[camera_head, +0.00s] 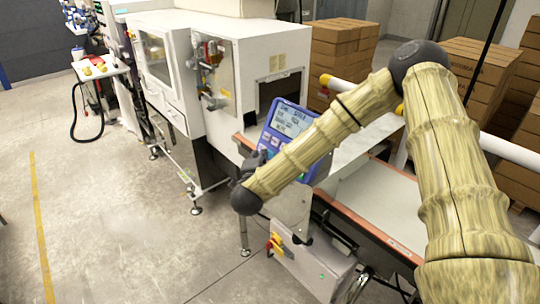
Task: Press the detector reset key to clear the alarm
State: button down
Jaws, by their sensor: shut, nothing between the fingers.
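The blue control panel (269,134) with a lit text screen (291,121) stands tilted at the front of the belt machine. My forearm crosses in front of its lower half and hides part of it. I cannot make out the detector reset key; it may be behind my arm or too small to tell. My gripper (256,158) is a small dark shape at the panel's lower left edge, beyond my dark wrist joint. It is shut and empty. I cannot tell whether its tips touch the panel.
A white machine cabinet (262,55) stands behind the panel. The conveyor belt (380,205) runs to the right, with a white rail (512,150) along it. A grey box with a red and yellow switch (276,243) sits below. Cartons (335,45) are stacked behind. The floor at left is clear.

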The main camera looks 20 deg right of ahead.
jog(key=shift+w+d+f+b, duration=0.25)
jog(key=shift+d+f+b, duration=0.1)
jog(key=shift+d, duration=0.3)
dwell(0.9)
jog(key=shift+a, duration=0.1)
dwell(0.4)
jog(key=shift+s+a+r, duration=0.3)
jog(key=shift+a+r, duration=0.05)
jog(key=shift+a, duration=0.3)
jog(key=shift+s+a+r, duration=0.25)
jog(key=shift+a+r, duration=0.15)
jog(key=shift+a, duration=0.3)
jog(key=shift+s+a+r, duration=0.25)
jog(key=shift+a+r, duration=0.1)
jog(key=shift+a, duration=0.35)
jog(key=shift+s+a+r, duration=0.25)
jog(key=shift+a+r, duration=0.15)
jog(key=shift+a, duration=0.3)
jog(key=a+r, duration=0.1)
jog(key=s+a, duration=0.1)
jog(key=a, duration=0.1)
jog(key=a+r, duration=0.1)
jog(key=a, duration=0.1)
jog(key=shift+s+r, duration=0.35)
jog(key=shift+s, duration=0.05)
